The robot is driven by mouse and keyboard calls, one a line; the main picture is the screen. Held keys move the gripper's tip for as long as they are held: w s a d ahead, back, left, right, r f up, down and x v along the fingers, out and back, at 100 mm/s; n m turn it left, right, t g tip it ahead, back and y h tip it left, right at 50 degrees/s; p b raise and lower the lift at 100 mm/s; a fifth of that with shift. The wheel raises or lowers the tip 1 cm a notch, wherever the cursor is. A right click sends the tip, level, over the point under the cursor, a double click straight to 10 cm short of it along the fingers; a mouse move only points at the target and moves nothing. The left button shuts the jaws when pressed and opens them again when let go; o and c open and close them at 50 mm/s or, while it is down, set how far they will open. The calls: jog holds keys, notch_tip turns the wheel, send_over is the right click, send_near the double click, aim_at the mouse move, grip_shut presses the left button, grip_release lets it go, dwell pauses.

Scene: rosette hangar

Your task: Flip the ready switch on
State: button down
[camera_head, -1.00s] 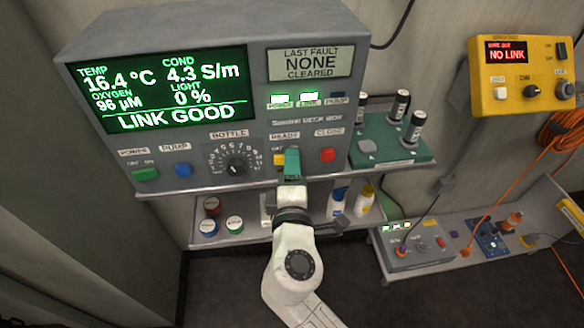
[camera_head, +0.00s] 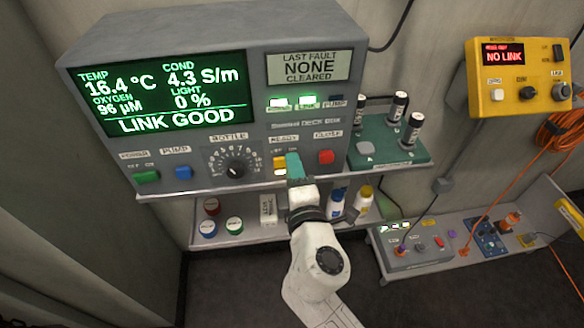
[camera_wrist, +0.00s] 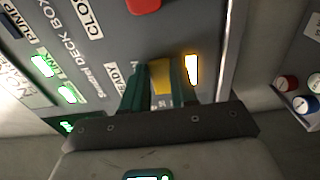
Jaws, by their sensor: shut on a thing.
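The grey deck box (camera_head: 100,170) is on the wall, and its READY label (camera_head: 284,139) is at the lower right of the panel. The yellow ready switch (camera_head: 279,161) is below that label, partly hidden by my gripper (camera_head: 293,166). In the wrist view, the green fingers of my gripper (camera_wrist: 163,85) stand on either side of the yellow switch (camera_wrist: 160,76) and are shut on it. A bright, orange-edged lit patch (camera_wrist: 191,69) shows beside the switch, near one fingertip. The switch's exact position is hard to read.
A red CLOSE button (camera_head: 326,157) is just right of my gripper. The bottle dial (camera_head: 235,169) is to the left. A green vial rack (camera_head: 385,150) stands further right. A lower shelf (camera_head: 240,237) with bottles and caps lies beneath.

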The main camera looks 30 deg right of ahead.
jog(key=shift+f, duration=0.1)
jog(key=c, duration=0.9)
grip_release()
jog(key=shift+s, duration=0.1)
jog(key=shift+b+v, duration=1.25)
jog(key=shift+v, duration=4.1)
jog(key=shift+d, duration=0.2)
